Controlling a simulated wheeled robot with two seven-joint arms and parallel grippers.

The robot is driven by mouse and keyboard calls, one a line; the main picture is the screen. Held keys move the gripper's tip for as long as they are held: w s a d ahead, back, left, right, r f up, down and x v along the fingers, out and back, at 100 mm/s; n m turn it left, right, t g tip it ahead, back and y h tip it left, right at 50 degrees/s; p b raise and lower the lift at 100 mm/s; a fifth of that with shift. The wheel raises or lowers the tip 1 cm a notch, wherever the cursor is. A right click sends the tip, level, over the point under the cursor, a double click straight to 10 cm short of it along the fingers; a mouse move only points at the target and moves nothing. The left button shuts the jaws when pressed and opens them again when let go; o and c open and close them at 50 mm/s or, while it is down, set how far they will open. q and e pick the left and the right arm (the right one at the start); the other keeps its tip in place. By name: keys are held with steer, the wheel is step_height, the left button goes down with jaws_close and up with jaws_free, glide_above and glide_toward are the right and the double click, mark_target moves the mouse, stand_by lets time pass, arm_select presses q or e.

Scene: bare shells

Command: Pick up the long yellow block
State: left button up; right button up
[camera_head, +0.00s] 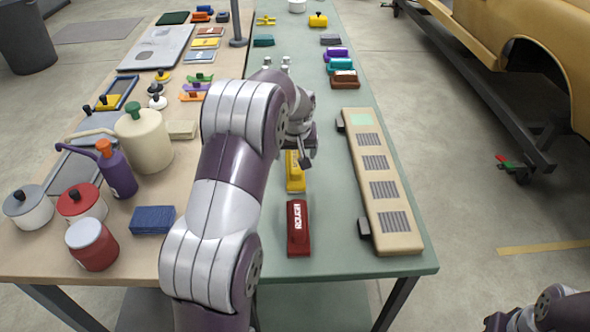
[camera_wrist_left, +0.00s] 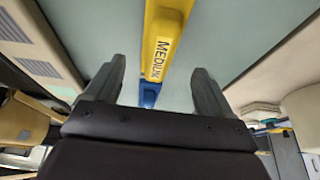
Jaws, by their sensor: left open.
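The long yellow block (camera_head: 295,180) lies on the green table top, its far part hidden by my left gripper in the head view. In the left wrist view the yellow block (camera_wrist_left: 165,35) carries a "MEDIUM" label and runs down toward the gap between the fingers. My left gripper (camera_head: 307,150) is over its far part; in the wrist view the gripper (camera_wrist_left: 158,68) is open with nothing held. I cannot tell the gap between fingers and block. Part of my right arm shows at the bottom right of the head view; its jaws are unclear.
A long beige vented panel (camera_head: 377,175) lies to the right. Pots, bottles and a blue sponge-like block (camera_head: 153,220) crowd the wooden side at left.

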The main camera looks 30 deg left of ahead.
mark_target(295, 160)
arm_select(q)
steer(key=x, duration=0.5)
steer(key=shift+s+d+f, duration=0.15)
steer(key=shift+d, duration=0.05)
steer(key=shift+w+a+f, duration=0.1)
steer(key=shift+w+f, duration=0.15)
steer(key=shift+f, duration=0.1)
steer(key=shift+s, duration=0.1)
steer(key=c, duration=0.4)
steer(key=shift+r, duration=0.1)
steer(key=c, duration=0.8)
steer(key=shift+c, duration=0.2)
steer(key=r, duration=0.4)
steer(key=shift+d+r, duration=0.2)
steer(key=w+d+r, duration=0.6)
steer(key=d, duration=0.3)
steer(key=shift+w+d+r, duration=0.2)
steer(key=shift+w+r, duration=0.1)
